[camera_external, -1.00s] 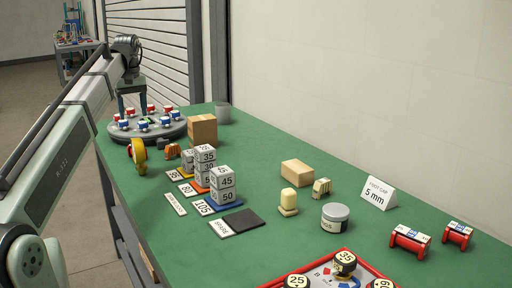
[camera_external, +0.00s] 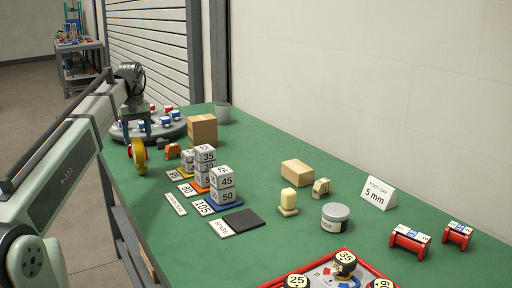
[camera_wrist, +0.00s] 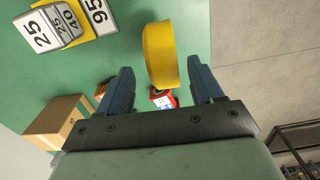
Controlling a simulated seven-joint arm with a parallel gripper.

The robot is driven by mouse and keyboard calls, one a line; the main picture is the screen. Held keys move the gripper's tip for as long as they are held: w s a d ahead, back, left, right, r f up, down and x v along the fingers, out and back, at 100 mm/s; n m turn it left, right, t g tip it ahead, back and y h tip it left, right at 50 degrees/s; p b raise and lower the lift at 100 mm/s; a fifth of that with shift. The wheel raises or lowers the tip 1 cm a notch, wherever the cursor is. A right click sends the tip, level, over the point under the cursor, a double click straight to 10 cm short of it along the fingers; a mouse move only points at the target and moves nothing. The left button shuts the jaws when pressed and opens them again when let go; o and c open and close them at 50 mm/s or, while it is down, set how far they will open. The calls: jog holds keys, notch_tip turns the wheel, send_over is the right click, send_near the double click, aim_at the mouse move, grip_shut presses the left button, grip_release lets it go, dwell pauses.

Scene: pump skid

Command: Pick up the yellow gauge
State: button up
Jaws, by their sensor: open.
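The yellow gauge (camera_external: 138,155) is a round yellow disc standing on edge near the left edge of the green table. In the wrist view the gauge (camera_wrist: 160,54) shows edge-on, roughly midway between my fingertips. My gripper (camera_external: 136,128) is open just above and behind the gauge in the external view. In the wrist view my gripper's fingers (camera_wrist: 157,74) are spread on either side of the gauge with a gap to each. I cannot tell whether the tips are level with it.
A round grey turntable (camera_external: 172,131) with several red and blue pieces stands behind my gripper. A cardboard box (camera_external: 203,130), an orange item (camera_external: 173,151) and stacked numbered blocks (camera_external: 222,184) lie to the right. Table is bare in front of the gauge.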

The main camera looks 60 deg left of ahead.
aim_at(138, 149)
jog(key=shift+s+d+f, duration=0.1)
jog(key=shift+f, duration=1.15)
jog(key=shift+s+d+f, duration=0.1)
jog(key=shift+f, duration=1.1)
jog(key=shift+c, duration=0.5)
grip_shut()
